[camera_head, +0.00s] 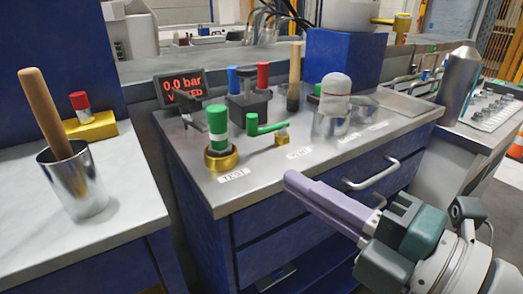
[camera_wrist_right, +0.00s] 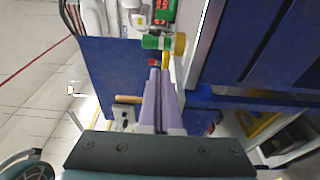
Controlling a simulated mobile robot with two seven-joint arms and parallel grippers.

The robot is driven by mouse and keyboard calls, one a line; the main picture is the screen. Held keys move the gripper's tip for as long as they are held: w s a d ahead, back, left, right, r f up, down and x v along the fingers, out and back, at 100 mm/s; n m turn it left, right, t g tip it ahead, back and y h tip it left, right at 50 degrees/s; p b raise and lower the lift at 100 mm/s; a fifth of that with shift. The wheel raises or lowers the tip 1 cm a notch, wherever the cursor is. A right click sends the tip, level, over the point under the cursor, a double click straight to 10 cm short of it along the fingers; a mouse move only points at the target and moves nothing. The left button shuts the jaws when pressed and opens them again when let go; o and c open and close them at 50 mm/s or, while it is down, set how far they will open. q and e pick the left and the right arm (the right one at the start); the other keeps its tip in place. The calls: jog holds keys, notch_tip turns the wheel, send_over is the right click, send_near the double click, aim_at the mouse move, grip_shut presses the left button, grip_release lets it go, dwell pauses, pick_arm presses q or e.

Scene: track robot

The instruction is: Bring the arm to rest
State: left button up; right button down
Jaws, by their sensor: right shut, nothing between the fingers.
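My right gripper (camera_head: 292,180) has long lilac fingers. In the head view it hangs in front of the blue drawer cabinet, near the steel top's front edge, and touches nothing that I can see. In the right wrist view its fingers (camera_wrist_right: 158,75) lie together, empty. My left gripper does not show in either view.
The steel worktop (camera_head: 250,190) holds a green-capped cylinder (camera_head: 217,128) in a brass ring, a green-handled valve (camera_head: 265,126), a rack (camera_head: 250,105) with coloured tubes, and a white-domed metal cup (camera_head: 334,105). A metal cup with a wooden handle (camera_head: 75,180) stands at left.

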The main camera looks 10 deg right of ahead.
jog(key=s+d+r+m+g+h+p, duration=0.25)
jog(key=d+r+m+h+p, duration=0.5)
jog(key=m+p, duration=0.45)
jog(key=s+r+m+g+h+p, duration=0.1)
jog(key=s+r+m+g+p, duration=0.3)
jog(key=s, duration=0.4)
jog(key=s+r+m+g+p, duration=0.1)
jog(key=s+m+g+p, duration=0.45)
jog(key=s, duration=0.25)
notch_tip(320, 180, up, 36)
jog(key=p, duration=3.5)
jog(key=shift+w+r+p, duration=0.25)
jog(key=shift+p, duration=0.15)
jog(key=shift+m, duration=0.25)
